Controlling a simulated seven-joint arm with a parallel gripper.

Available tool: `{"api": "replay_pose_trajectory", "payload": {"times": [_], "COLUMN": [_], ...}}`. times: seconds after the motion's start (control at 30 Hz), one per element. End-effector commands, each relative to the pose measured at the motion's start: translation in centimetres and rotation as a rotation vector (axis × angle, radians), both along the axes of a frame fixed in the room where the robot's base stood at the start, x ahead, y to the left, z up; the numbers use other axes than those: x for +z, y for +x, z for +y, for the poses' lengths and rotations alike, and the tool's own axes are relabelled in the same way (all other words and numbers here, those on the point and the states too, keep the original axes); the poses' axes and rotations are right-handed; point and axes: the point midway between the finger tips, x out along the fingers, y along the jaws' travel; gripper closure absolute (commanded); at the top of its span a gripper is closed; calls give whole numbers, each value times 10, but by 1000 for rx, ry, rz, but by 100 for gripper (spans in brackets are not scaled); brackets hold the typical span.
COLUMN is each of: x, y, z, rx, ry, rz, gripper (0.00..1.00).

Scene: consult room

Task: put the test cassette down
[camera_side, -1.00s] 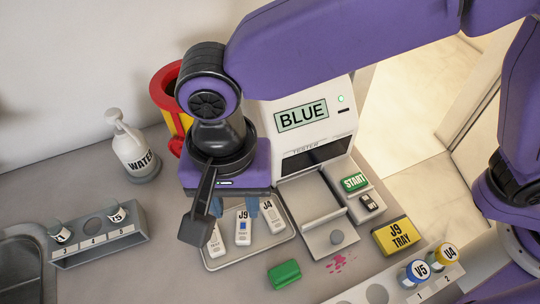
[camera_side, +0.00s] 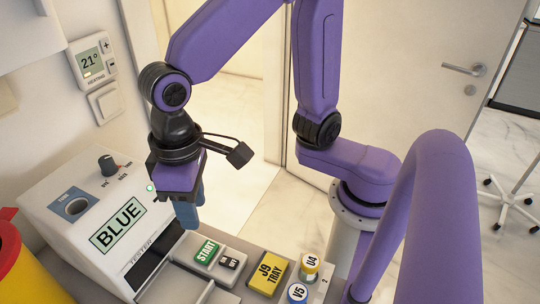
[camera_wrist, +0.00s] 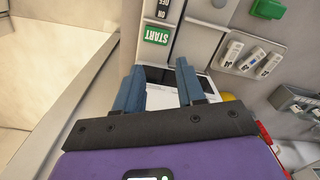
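Several white test cassettes (camera_wrist: 250,59) lie side by side on a tray at the right of the wrist view; the side view does not show them. My gripper (camera_wrist: 160,82) is open, its two blue fingers apart, with the white tester's surface seen between them. I see no cassette held. In the side view my gripper (camera_side: 188,222) hangs by the right side of the tester (camera_side: 80,225), whose screen reads BLUE. Its fingers overlap each other there. The tester's flat drawer (camera_side: 190,252) is partly in view and looks bare.
A green START button (camera_side: 206,252) and a small switch (camera_side: 229,261) sit beside the drawer. A yellow J9 TRAY sign (camera_side: 268,272) and vials V5 (camera_side: 298,293) and U4 (camera_side: 309,265) stand to the right. A green block (camera_wrist: 268,8) lies beyond the drawer. A red and yellow bin (camera_side: 22,262) is at left.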

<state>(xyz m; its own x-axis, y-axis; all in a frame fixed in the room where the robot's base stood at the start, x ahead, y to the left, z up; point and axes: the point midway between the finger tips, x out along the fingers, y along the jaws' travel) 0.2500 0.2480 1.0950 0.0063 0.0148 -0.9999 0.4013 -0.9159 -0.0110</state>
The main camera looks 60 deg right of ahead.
Motion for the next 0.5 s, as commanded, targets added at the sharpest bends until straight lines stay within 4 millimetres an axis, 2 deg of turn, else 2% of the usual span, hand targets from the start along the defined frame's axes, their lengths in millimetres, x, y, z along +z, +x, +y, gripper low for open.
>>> {"api": "replay_pose_trajectory", "payload": {"times": [0.03, 0.3, 0.5], "x": [0, -9, -18], "y": [-4, -40, -70], "z": [-22, -119, -172], "rx": [53, 380, 580], "ry": [2, 5, 7], "rz": [-2, -11, -18], "gripper": [61, 61, 61]}}
